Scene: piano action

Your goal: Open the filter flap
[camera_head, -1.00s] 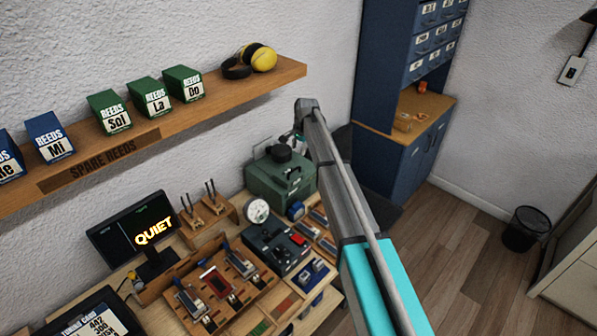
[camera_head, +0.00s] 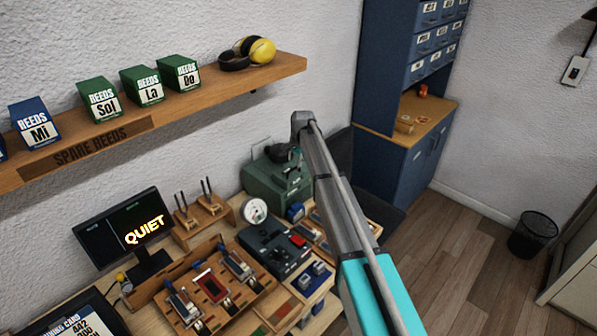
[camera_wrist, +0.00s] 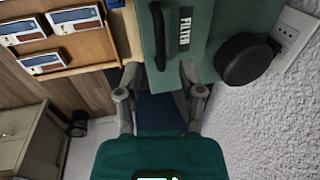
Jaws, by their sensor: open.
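The green filter box (camera_head: 272,190) stands on the workbench against the wall in the head view, with a dark round part on its top. In the wrist view its green face (camera_wrist: 217,18) fills the top middle. A white FILTER label (camera_wrist: 185,30) lies beside a black bar handle (camera_wrist: 158,35). A black round knob (camera_wrist: 243,60) sticks out to the right. My gripper (camera_wrist: 160,78) is open and empty, its two fingers apart just below the handle's end in the picture. I cannot tell whether it touches the box. In the head view my arm hides part of the box.
A wooden shelf (camera_head: 215,93) with reed boxes and yellow ear muffs runs above the bench. A blue cabinet (camera_head: 400,165) stands behind; floor at right is clear around a bin (camera_head: 532,235).

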